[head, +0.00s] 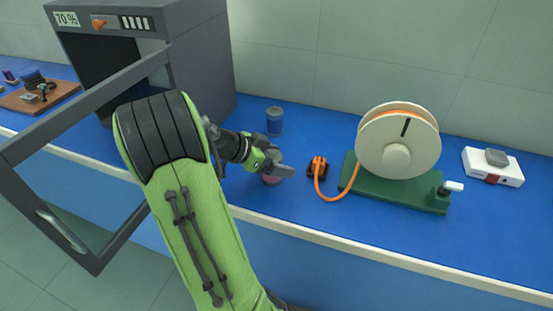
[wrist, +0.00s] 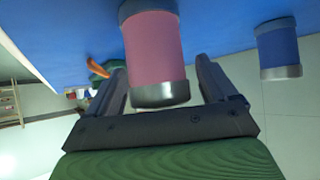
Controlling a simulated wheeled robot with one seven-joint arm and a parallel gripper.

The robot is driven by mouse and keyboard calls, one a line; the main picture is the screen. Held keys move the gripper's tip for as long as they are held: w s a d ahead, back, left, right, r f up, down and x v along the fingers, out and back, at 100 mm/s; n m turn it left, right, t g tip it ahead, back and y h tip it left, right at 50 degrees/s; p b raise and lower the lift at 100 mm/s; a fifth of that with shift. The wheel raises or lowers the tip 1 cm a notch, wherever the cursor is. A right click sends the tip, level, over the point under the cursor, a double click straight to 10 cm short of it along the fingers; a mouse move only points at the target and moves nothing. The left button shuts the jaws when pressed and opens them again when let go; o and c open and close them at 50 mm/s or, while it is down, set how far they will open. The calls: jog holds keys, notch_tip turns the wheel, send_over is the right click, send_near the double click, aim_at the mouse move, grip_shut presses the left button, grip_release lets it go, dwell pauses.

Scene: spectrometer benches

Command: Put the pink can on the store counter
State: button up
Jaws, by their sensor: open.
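In the head view only a bit of the pink can (head: 271,180) shows beneath my gripper (head: 279,170), which hides the rest. The fingers are open, with one on each side of the can. I see a gap on the right side; contact on the left I cannot tell. The blue counter (head: 320,230) runs along the wall. I cannot tell whether it is the store counter.
A blue can (head: 275,121) stands behind my gripper. A cable reel (head: 398,140) on a green base, with an orange cable, is to the right. A grey oven (head: 190,60) with its door frame (head: 90,255) swung open is at the left. A white device (head: 492,170) sits far right.

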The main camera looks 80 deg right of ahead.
jog(key=p+v, duration=0.2)
jog(key=v, duration=0.5)
jog(key=shift+r, duration=0.2)
jog(key=shift+w+a, duration=0.15)
jog(key=shift+w, duration=0.05)
jog(key=w+a+r+n+t+y, duration=0.1)
jog(key=w+a+n+t, duration=0.35)
jog(key=a+n, duration=0.2)
jog(key=w+a+r+n+t, duration=0.2)
jog(key=w+a+n+t, duration=0.25)
jog(key=a, duration=0.35)
jog(key=s+a+n+t+y, duration=0.1)
jog(key=a+n+t+y, duration=0.1)
jog(key=a+n, duration=0.6)
jog(key=s+a+r+n+t+y, duration=0.1)
jog(key=s+a+n+t+y, duration=0.1)
jog(key=a+n, duration=0.7)
jog(key=a+y, duration=0.1)
jog(key=a, duration=0.2)
jog(key=shift+s+a+t+y, duration=0.25)
jog(key=shift+a+t+y, duration=0.05)
jog(key=shift+t+y, duration=0.1)
